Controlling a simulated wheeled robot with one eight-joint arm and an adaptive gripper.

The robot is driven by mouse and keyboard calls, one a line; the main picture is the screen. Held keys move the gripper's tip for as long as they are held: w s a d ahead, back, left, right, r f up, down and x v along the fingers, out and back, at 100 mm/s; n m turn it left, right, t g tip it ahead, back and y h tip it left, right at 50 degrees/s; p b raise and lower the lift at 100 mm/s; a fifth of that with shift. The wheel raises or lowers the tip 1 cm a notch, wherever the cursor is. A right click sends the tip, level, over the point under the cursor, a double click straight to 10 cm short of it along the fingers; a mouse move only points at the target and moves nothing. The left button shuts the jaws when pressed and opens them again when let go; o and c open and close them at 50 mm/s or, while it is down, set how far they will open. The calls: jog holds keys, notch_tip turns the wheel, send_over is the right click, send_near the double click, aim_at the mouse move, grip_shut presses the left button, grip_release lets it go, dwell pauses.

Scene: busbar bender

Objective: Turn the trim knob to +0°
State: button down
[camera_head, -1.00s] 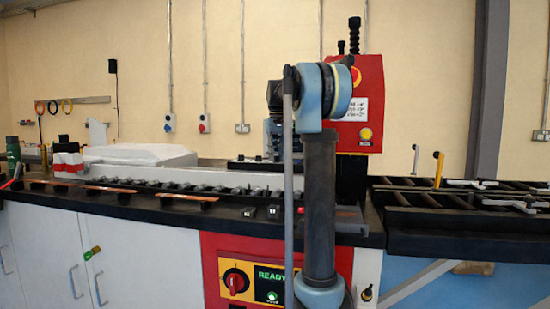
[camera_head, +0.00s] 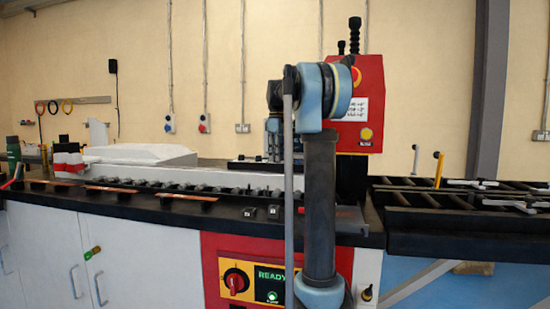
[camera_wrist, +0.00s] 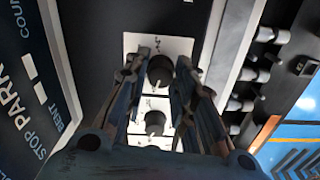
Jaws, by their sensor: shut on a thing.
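Two black knobs sit on white plates on a dark panel in the wrist view. My gripper (camera_wrist: 161,64) has a finger on each side of the upper black knob (camera_wrist: 160,72) and is shut on it. The lower black knob (camera_wrist: 155,122) lies between the fingers, nearer my palm, and is apart from the fingertips. The small marks on the plates are too blurred to read, so neither the knob's angle nor its label can be told. In the head view my arm hides the fingertips and the knobs.
A red control box (camera_head: 362,100) stands behind my arm. A row of rollers (camera_wrist: 250,75) lies right of the panel. A printed board (camera_wrist: 30,80) lies at left. Copper bars (camera_head: 160,193) lie on the bench. A roller rack (camera_head: 450,195) stands at right.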

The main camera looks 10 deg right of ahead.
jog(key=c, duration=2.4)
grip_release()
jog(key=shift+w+n, duration=0.15)
jog(key=shift+n, duration=0.55)
jog(key=c, duration=2.4)
grip_release()
jog(key=c, duration=2.4)
grip_release()
jog(key=c, duration=1.3)
grip_release()
jog(key=shift+w+d+f, duration=0.1)
jog(key=shift+f, duration=0.05)
